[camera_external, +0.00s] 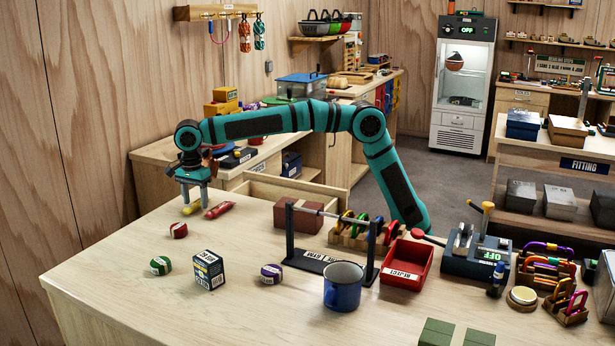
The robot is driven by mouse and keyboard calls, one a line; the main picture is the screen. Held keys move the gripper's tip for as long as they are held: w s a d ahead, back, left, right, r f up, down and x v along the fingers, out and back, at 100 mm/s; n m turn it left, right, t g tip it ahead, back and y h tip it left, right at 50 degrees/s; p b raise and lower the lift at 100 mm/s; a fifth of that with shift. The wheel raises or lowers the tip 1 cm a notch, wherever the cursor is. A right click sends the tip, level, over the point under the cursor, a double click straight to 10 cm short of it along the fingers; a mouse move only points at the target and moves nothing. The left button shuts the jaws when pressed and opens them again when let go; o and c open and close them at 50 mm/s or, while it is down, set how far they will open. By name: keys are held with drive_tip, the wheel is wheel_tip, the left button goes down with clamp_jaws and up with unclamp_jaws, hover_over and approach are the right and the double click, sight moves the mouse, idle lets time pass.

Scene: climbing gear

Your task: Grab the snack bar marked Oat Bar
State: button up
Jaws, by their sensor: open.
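My gripper (195,193) points down at the far left part of the wooden table. It is open, close above a small yellow item (191,209). I cannot tell whether its fingers straddle or touch this item. A red wrapped item (220,209) lies just right of the gripper, apart from it. No label reading Oat Bar is legible, so I cannot tell which item is the snack bar.
Red (179,230), green (160,265) and purple (271,273) rolls lie nearby, with a dark labelled box (208,270). A blue mug (343,285), a black rack (308,262) and a red REJECT tray (407,264) stand to the right. The table's front left is clear.

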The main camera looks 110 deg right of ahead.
drive_tip(key=shift+f, duration=0.3)
drive_tip(key=c, duration=1.1)
